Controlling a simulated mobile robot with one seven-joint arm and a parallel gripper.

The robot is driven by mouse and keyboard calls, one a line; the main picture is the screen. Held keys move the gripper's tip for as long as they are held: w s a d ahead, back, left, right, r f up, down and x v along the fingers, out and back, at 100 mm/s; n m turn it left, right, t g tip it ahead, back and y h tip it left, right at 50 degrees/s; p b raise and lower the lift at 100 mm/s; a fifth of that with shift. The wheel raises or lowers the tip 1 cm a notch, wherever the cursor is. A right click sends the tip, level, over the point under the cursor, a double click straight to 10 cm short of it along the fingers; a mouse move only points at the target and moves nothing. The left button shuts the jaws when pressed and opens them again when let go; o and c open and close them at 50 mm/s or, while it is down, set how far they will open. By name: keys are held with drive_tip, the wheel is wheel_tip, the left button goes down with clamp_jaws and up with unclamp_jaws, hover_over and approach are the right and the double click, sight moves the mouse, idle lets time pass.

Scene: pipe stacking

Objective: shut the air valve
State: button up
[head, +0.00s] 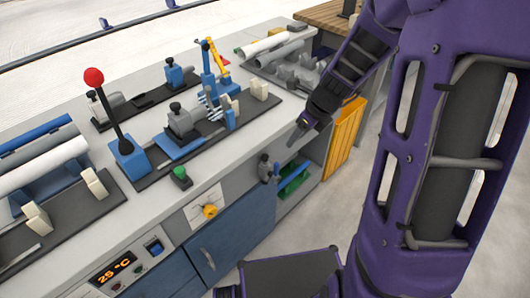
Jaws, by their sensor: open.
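My gripper (300,128) reaches in from the upper right and points down-left. It is open and empty, in front of the bench's front edge. A yellow knob (210,210) sits on a white panel further left on the same face. Neither carries a readable label, so I cannot tell for certain which is the air valve. The handle's exact angle is too small to tell.
The bench top (262,130) holds a red-ball lever (94,78), a green button (180,174), clamps and pipes. The floor in front is clear except for my own body.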

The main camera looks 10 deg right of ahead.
sight(277, 164)
drive_tip(key=shift+m, duration=0.3)
drive_tip(key=b+x, duration=0.1)
drive_tip(key=x, duration=0.5)
drive_tip(key=b+x, duration=0.1)
drive_tip(key=x, duration=0.5)
drive_tip(key=b+x, duration=0.2)
drive_tip(key=x, duration=0.4)
drive_tip(key=shift+s+a, duration=0.15)
drive_tip(key=shift+s, duration=0.1)
clamp_jaws()
idle(0.3)
